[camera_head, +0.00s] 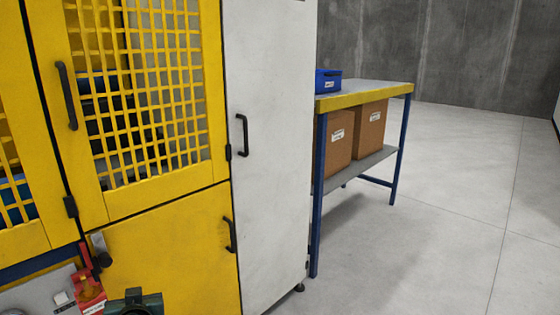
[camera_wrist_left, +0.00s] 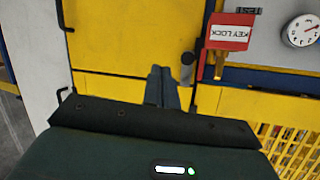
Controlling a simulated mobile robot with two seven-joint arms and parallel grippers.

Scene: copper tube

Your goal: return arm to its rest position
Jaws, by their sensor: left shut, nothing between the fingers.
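My left gripper (camera_wrist_left: 162,88) shows in the left wrist view with its two dark fingers together and nothing between them. It points toward the yellow machine front, beside the red key lock box (camera_wrist_left: 230,34). A dark green part, which looks like my left arm or wrist, shows at the bottom edge of the head view; the fingers cannot be made out there. The red key lock (camera_head: 88,288) is just left of it. My right gripper is in neither view.
The yellow machine (camera_head: 170,250) with its mesh door (camera_head: 95,208) stands close in front. A white cabinet (camera_head: 270,110) adjoins it. A blue-legged table (camera_head: 365,92) holds a blue bin (camera_head: 328,82), with cardboard boxes (camera_head: 370,128) below. The floor at right is clear. A round gauge (camera_wrist_left: 302,30) is near the lock.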

